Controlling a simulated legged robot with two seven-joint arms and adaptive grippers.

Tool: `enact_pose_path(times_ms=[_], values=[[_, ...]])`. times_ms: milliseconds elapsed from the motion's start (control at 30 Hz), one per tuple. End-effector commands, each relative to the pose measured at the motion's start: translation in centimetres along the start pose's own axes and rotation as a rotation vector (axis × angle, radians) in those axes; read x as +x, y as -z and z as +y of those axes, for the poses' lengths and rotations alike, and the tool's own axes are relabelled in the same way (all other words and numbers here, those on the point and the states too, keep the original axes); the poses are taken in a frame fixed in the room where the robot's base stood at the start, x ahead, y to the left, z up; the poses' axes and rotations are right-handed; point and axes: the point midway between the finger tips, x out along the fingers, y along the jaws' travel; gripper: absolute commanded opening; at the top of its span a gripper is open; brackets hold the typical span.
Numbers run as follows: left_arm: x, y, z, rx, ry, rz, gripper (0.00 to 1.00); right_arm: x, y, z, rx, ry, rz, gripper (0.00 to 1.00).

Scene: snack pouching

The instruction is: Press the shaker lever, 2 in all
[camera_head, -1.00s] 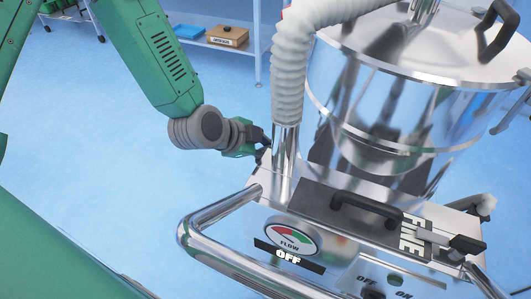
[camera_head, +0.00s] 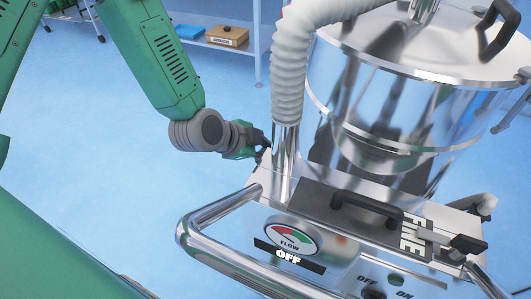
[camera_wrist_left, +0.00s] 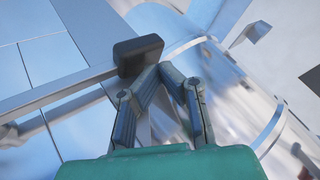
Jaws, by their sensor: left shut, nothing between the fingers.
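The lever shows in the left wrist view as a metal bar with a black block-shaped knob (camera_wrist_left: 138,54). My left gripper (camera_wrist_left: 168,68) is shut and empty, with its fingertips at the knob's lower right edge; I cannot tell whether they touch it. In the head view my left gripper (camera_head: 262,146) is beside the metal pipe at the left back of the steel machine (camera_head: 375,110). The lever cannot be made out clearly there. My right gripper is not in view.
A ribbed white hose (camera_head: 292,70) rises close to my left gripper. A tubular handle rail (camera_head: 192,240) curves around the machine's front. The flow gauge (camera_head: 291,236) has an OFF label below it. A black-tipped slide handle (camera_head: 468,244) is at the right. Blue floor is clear at left.

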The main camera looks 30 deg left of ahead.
Motion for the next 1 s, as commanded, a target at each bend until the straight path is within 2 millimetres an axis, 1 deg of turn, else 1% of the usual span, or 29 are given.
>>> enact_pose_path(times_ms=[1000], values=[[0.60,-0.45,0.41,0.001,0.001,0.000,0.00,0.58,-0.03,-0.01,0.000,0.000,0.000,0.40]])
